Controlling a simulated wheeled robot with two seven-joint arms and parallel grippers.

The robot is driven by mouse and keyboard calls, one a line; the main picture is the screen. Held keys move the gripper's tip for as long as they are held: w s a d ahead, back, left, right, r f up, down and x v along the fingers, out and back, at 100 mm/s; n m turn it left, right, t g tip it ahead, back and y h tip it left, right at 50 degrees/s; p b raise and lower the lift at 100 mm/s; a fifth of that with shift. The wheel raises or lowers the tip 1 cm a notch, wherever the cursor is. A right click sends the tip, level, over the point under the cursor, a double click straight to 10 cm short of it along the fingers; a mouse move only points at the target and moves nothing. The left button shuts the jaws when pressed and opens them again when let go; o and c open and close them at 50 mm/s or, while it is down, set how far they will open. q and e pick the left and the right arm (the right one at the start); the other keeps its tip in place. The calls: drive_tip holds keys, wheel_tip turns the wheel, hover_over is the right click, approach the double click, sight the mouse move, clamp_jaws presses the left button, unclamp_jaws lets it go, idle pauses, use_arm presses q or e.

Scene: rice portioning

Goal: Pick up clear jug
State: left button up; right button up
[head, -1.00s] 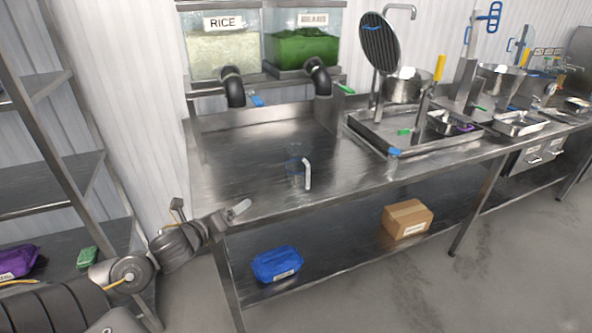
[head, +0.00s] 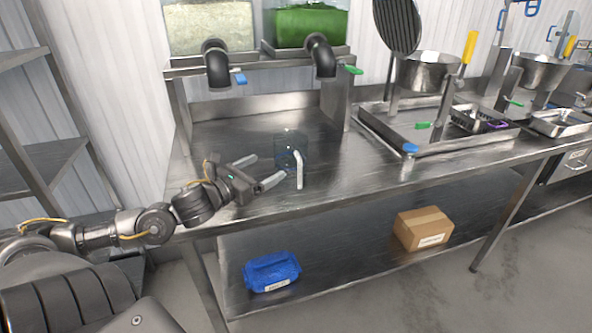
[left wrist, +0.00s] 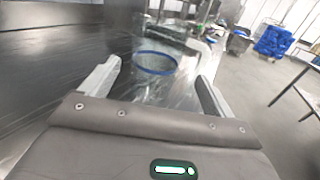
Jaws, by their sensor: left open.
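The clear jug (head: 285,150) stands upright on the metal table, near its front edge, with a pale handle (head: 299,169) on its right front side. In the left wrist view, the jug (left wrist: 152,82) shows a blue rim and sits ahead, between the lines of the two fingers. My left gripper (head: 263,170) is open and empty, just left of the jug, its fingers pointing at it. It also shows open in the left wrist view (left wrist: 158,82). I cannot tell whether a finger touches the jug. My right gripper is not in view.
Two dispensers, one with pale grains (head: 210,28) and one green (head: 305,25), stand behind, with black spouts over the table. A blue package (head: 271,272) and a cardboard box (head: 423,228) sit on the lower shelf.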

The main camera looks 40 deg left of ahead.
sight(278, 158)
use_arm(q)
drive_tip(key=shift+f, duration=0.1)
drive_tip(key=shift+r, duration=0.25)
drive_tip(key=w, duration=0.4)
drive_tip(key=shift+w, duration=0.1)
drive_tip(key=shift+w+d+f+p, duration=0.1)
drive_tip(key=shift+w+p, duration=0.2)
drive_tip(key=shift+w, duration=0.1)
drive_tip(key=shift+w+r+p, duration=0.2)
drive_tip(key=shift+w+p, duration=0.1)
drive_tip(key=shift+w, duration=0.2)
drive_tip(key=w+p, duration=0.1)
drive_tip(key=w, duration=0.2)
drive_tip(key=shift+w+d, duration=0.1)
drive_tip(key=shift+d, duration=0.05)
drive_tip(key=shift+w, duration=0.35)
drive_tip(key=shift+w+d+f, duration=0.1)
drive_tip(key=shift+w, duration=0.05)
drive_tip(key=c, duration=0.8)
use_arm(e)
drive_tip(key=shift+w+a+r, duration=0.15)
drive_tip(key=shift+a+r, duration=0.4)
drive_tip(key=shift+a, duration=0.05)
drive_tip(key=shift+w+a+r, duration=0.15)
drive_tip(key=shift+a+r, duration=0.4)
